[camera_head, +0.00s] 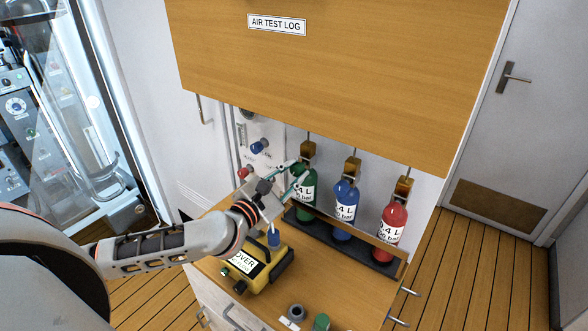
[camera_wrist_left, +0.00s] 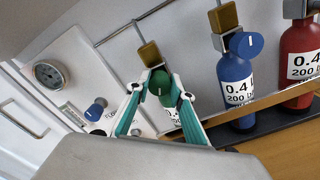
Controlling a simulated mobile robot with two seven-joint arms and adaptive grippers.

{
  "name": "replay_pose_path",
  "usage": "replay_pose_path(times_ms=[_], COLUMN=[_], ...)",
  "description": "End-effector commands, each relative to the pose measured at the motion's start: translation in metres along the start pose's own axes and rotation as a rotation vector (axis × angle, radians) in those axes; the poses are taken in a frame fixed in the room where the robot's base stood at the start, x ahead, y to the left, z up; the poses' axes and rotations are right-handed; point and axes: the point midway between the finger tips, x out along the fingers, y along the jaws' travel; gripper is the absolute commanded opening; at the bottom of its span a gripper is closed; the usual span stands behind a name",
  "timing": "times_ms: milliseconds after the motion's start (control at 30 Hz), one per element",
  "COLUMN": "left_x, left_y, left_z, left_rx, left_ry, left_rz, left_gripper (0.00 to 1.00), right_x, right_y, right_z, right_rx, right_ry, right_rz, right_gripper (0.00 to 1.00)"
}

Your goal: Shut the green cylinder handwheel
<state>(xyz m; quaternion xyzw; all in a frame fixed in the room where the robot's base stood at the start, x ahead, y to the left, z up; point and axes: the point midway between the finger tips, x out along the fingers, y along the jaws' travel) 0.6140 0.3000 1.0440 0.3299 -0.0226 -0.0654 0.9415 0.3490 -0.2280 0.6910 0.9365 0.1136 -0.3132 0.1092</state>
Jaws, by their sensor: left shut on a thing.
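The green cylinder (camera_head: 305,193) stands upright at the left of a row of three in a dark rack, with a brass valve (camera_head: 308,150) on top. Its green handwheel (camera_wrist_left: 159,82) shows in the left wrist view, between the fingertips of my left gripper (camera_wrist_left: 157,88). In the head view my left gripper (camera_head: 296,175) reaches the cylinder's neck from the left and hides the handwheel. The fingers are shut on the handwheel. A white mark shows on the wheel's face. My right gripper is not in view.
The blue cylinder (camera_head: 344,207) and red cylinder (camera_head: 391,222) stand to the right. A wooden cabinet (camera_head: 340,65) overhangs the rack. A yellow box (camera_head: 262,268) sits on the counter below my left arm. Blue (camera_head: 259,147) and red (camera_head: 245,172) knobs are on the panel behind.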

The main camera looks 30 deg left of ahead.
Motion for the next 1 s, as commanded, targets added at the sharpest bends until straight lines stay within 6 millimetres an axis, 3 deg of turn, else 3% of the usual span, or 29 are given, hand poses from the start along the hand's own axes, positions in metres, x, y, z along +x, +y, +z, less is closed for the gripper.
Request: replay_pose_path(times_ms=[1000], left_x=[-0.0002], left_y=[-0.0035], left_z=[-0.0007], left_rx=[0.964], left_ry=[-0.003], left_rz=[-0.001], left_gripper=[0.00], right_x=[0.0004], right_y=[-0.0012], right_z=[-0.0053], right_rx=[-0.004], right_ry=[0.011], right_rz=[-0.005], right_gripper=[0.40])
